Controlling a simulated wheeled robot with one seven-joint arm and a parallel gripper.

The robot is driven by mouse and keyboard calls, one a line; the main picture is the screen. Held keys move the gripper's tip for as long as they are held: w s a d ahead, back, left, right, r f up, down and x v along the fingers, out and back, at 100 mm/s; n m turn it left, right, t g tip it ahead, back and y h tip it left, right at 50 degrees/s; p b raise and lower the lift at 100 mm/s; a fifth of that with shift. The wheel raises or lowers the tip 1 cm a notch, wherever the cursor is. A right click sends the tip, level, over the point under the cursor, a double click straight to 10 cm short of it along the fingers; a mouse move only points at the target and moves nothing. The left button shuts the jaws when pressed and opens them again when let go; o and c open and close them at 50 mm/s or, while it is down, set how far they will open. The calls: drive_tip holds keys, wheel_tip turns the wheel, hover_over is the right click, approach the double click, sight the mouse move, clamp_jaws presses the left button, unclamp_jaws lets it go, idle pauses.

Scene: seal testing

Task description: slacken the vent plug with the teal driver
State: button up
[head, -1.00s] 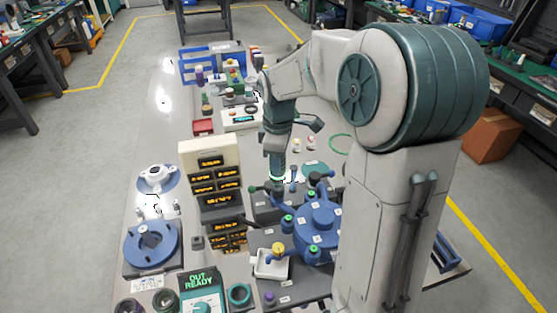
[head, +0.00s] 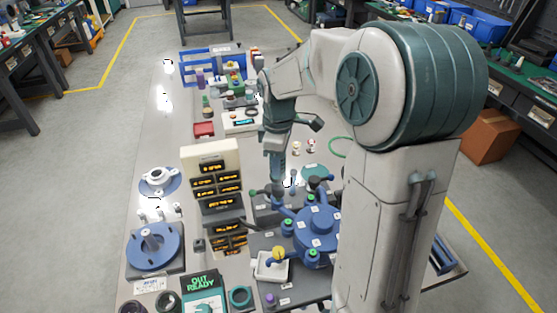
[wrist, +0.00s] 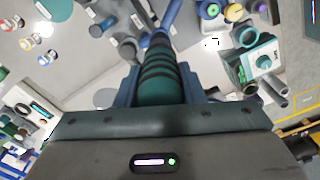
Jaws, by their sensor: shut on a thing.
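The teal driver (wrist: 157,85) has a thick handle with dark bands. My gripper (wrist: 158,72) is shut on this handle in the wrist view, one finger on each side. In the head view my gripper (head: 277,182) points down over the back left of the blue fixture (head: 318,221), which has several arms and coloured caps. The driver's tip is hidden, so I cannot tell whether it touches anything. I cannot make out for certain which fitting is the vent plug.
A display rack (head: 212,160) with lit orange labels stands left of the fixture. A white tray (head: 258,276) with a yellow-knobbed part is in front. A blue round stand (head: 172,255) is at the left.

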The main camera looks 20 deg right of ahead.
drive_tip(key=shift+r+p, duration=2.05)
drive_tip(key=shift+r, duration=0.55)
drive_tip(key=shift+f, duration=0.1)
